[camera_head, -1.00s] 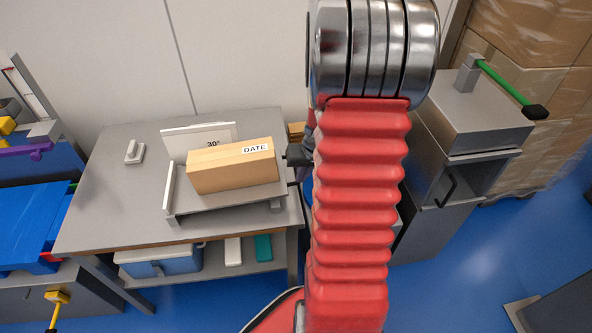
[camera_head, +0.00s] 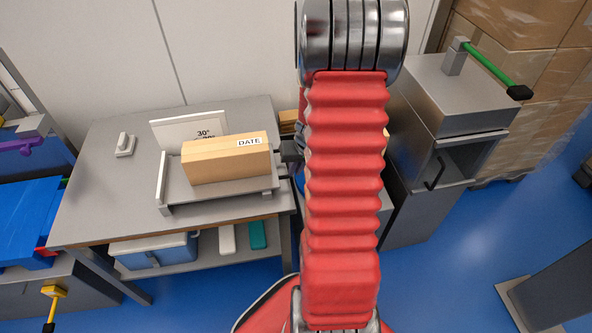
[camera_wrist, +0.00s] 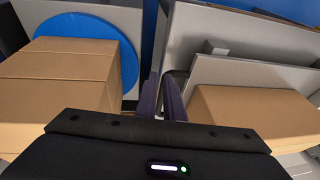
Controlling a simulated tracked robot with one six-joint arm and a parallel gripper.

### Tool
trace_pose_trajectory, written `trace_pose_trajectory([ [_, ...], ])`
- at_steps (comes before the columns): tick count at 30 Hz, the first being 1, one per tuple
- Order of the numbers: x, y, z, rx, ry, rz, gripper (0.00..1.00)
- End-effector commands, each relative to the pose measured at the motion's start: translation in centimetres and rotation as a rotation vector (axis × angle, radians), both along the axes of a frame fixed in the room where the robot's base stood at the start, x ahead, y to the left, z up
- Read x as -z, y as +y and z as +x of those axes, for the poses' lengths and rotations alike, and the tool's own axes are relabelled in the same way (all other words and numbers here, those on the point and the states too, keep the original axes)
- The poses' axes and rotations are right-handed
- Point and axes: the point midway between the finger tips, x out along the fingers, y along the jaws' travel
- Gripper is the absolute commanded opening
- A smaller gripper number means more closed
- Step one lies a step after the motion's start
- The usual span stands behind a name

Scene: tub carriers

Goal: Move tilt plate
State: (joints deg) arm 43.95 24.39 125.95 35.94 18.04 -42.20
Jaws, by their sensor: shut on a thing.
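The tilt plate (camera_head: 221,197) is a grey plate with a raised pale lip at its left end, on the grey workbench. A brown box (camera_head: 226,165) labelled DATE rests on it, and a white angle sign (camera_head: 176,133) marked 30° stands behind. My gripper (camera_head: 291,152) is at the plate's right end, mostly hidden behind my red arm. In the wrist view the dark fingers (camera_wrist: 161,96) are close together beside the box (camera_wrist: 250,114), shut on the plate's edge or handle; the exact grip is hard to see.
A small grey block (camera_head: 124,146) sits at the workbench's (camera_head: 108,190) left. A blue-and-white cooler (camera_head: 152,249) is on its lower shelf. At right stands a grey cabinet (camera_head: 450,105) with a green lever (camera_head: 492,70). In the wrist view another brown box (camera_wrist: 55,75) and a blue disc (camera_wrist: 92,38) are left of the fingers.

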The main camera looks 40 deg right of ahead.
Motion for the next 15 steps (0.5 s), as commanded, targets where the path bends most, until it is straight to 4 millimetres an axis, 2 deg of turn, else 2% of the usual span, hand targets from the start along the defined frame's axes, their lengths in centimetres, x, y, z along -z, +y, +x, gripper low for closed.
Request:
trace_pose_trajectory([
  [1,0.9,0.4,-0.6,-0.001,0.017,0.011,0.00],
  [4,0.0,0.4,-0.9,-0.001,0.011,0.009,0.00],
  [15,-4.9,-0.6,-2.4,0.002,-0.012,-0.003,0.00],
])
